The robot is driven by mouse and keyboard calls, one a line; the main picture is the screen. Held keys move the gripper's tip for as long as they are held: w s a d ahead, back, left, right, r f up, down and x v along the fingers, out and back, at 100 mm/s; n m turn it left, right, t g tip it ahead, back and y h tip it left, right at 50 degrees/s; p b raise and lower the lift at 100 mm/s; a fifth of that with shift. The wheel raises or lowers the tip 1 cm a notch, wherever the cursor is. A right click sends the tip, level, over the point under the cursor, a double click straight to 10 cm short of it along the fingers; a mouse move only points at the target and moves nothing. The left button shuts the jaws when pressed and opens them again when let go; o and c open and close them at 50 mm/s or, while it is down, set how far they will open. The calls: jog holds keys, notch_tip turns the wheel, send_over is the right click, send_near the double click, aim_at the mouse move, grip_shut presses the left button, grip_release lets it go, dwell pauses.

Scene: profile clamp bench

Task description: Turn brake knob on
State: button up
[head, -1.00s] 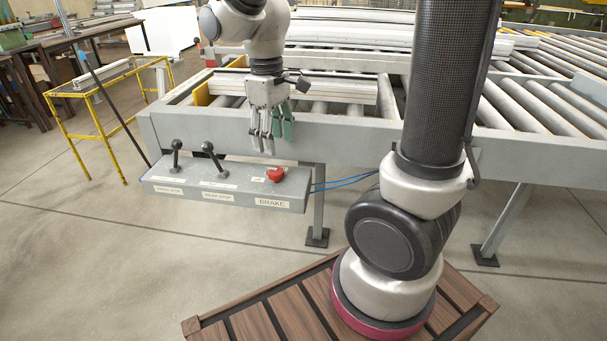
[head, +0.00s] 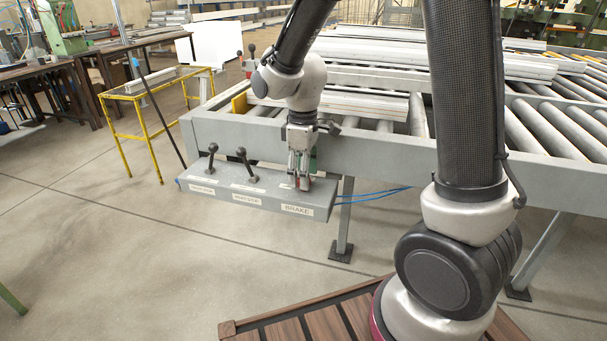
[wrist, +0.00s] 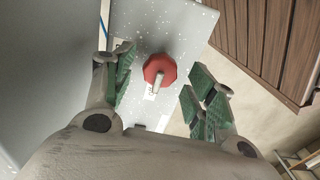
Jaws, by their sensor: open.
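In the head view my gripper (head: 300,180) points down over the right end of the control box (head: 235,192), above the BRAKE label (head: 297,209). There it hides most of the knob.
Two black levers (head: 242,163) stand on the box left of my gripper. The roller table frame (head: 375,158) runs close behind the box, with metal profiles (head: 365,103) on it. Blue cables (head: 370,196) leave the box's right end. Open floor lies in front.

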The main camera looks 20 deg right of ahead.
jog(key=shift+f, duration=0.35)
jog(key=c, duration=1.1)
jog(key=shift+o, duration=0.2)
